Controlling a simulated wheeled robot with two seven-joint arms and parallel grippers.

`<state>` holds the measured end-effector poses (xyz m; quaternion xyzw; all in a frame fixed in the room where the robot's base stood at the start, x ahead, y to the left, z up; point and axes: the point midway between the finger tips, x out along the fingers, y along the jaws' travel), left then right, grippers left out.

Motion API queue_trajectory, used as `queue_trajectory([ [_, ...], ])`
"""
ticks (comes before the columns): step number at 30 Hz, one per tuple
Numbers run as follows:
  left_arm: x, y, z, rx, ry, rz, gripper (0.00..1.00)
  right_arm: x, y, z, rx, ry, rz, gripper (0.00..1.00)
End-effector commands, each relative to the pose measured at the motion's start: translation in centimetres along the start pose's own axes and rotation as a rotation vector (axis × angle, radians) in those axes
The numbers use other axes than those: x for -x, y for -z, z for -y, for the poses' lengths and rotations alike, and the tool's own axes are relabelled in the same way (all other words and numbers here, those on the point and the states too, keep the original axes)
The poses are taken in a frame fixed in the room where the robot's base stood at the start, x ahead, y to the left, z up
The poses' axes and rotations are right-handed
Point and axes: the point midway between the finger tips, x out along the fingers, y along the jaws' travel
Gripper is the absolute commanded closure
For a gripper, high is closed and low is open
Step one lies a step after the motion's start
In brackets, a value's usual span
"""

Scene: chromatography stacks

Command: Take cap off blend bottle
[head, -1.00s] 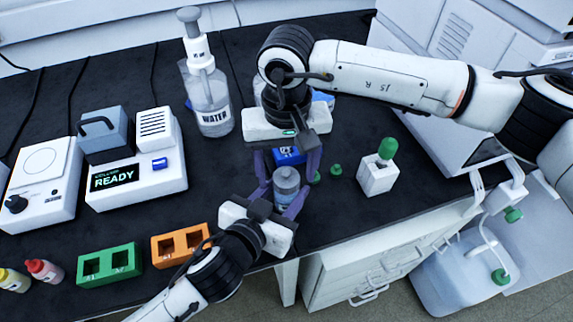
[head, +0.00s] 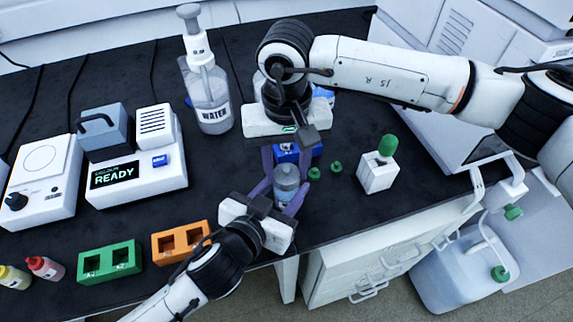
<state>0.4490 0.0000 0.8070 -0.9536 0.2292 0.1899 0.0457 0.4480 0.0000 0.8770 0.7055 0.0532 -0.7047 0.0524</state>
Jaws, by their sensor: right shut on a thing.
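The blend bottle (head: 285,189) is a small grey, translucent bottle standing upright near the bench's front edge, with a paler grey cap (head: 286,170) at its top. My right gripper (head: 288,170) comes down from behind, with its purple fingers on either side of the bottle's top, shut on the cap. My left gripper (head: 279,197) reaches in from the front left, its fingers closed against both sides of the bottle's body. The fingers partly hide the bottle. No gap between cap and bottle can be made out.
Small green caps (head: 336,167) and a white block with a green-topped item (head: 378,175) lie to the right. A blue rack (head: 288,151) is partly hidden behind the fingers. The water bottle (head: 208,95) stands behind left. Orange (head: 180,241) and green (head: 109,262) racks are at front left.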

Motion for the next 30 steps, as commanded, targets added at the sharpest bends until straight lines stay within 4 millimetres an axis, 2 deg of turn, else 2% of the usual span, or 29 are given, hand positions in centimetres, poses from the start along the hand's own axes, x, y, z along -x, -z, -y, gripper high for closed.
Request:
queue_trajectory([
  [30,0.0,0.0,0.0,0.0,0.0,0.0,0.97,2.2,0.0,0.0,0.0,0.0,0.0,0.88],
])
